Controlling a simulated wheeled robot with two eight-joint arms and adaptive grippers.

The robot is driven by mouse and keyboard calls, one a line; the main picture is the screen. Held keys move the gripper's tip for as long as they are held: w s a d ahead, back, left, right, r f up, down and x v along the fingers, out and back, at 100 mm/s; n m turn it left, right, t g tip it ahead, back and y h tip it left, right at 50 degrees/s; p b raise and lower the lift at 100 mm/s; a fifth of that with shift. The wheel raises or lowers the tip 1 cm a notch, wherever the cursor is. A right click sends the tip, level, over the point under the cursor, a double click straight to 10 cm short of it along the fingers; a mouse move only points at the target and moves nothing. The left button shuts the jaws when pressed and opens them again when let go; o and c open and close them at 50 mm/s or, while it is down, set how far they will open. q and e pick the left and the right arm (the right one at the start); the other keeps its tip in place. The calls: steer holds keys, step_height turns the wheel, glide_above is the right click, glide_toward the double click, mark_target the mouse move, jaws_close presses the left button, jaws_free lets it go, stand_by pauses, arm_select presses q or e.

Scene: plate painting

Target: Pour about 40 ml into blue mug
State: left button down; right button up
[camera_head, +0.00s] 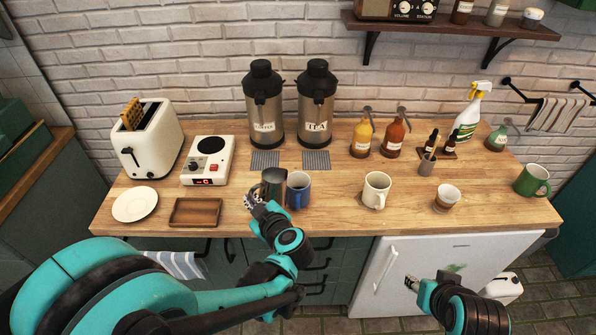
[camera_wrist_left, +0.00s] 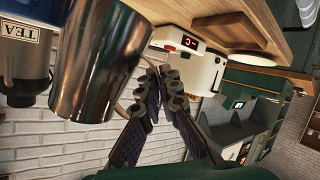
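The blue mug (camera_head: 299,191) stands upright on the wooden counter near its front edge. A metal pitcher (camera_head: 273,182) is just left of it, close beside its rim. The pitcher also fills the upper left of the left wrist view (camera_wrist_left: 105,60). My left gripper (camera_head: 254,200) is at the pitcher's left side. In the left wrist view its dark fingers (camera_wrist_left: 160,88) close around the pitcher's thin handle. The insides of pitcher and mug are too small to judge for liquid. My right gripper (camera_head: 412,283) hangs low in front of the white fridge; its opening is unclear.
A cream mug (camera_head: 376,190) and a small cup (camera_head: 447,198) stand to the right, with a green mug (camera_head: 532,180) beyond. A scale (camera_head: 207,160), a wooden tray (camera_head: 195,212) and a white plate (camera_head: 135,204) are left. Two flasks (camera_head: 263,105) (camera_head: 315,105) stand behind.

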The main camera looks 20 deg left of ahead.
mark_target(261, 184)
arm_select(q)
steer(key=r+p, duration=0.2)
steer(key=w+d+r+m+g+p, duration=0.1)
steer(key=r+p, duration=0.1)
steer(key=w+r+m+p, duration=0.1)
steer(key=r+p, duration=0.1)
steer(key=r, duration=0.1)
steer(key=shift+w+d+g+y, duration=0.15)
steer(key=shift+d+g+y, duration=0.15)
steer(key=shift+y, duration=0.1)
steer(key=shift+w+f+m, duration=0.2)
steer(key=shift+f+m, duration=0.1)
steer(key=shift+w+d, duration=0.2)
steer(key=shift+w+d+r+m+g+y, duration=0.3)
steer(key=shift+w+d+m+g+y, duration=0.15)
steer(key=shift+w+m+g, duration=0.35)
steer(key=shift+w+d+r+m+g+y+p, duration=0.25)
steer(key=shift+w+r+m+g+y, duration=0.15)
steer(key=shift+m, duration=0.25)
steer(key=shift+w+d+r+m+g+y+p, duration=0.25)
steer(key=shift+r+m, duration=0.25)
steer(key=shift+m, duration=0.15)
steer(key=shift+w+d+m+g+y+b, duration=0.25)
steer(key=shift+w+m+y+b, duration=0.15)
steer(key=shift+m+b, duration=0.15)
steer(key=shift+s+a, duration=0.2)
steer(key=shift+s, duration=0.1)
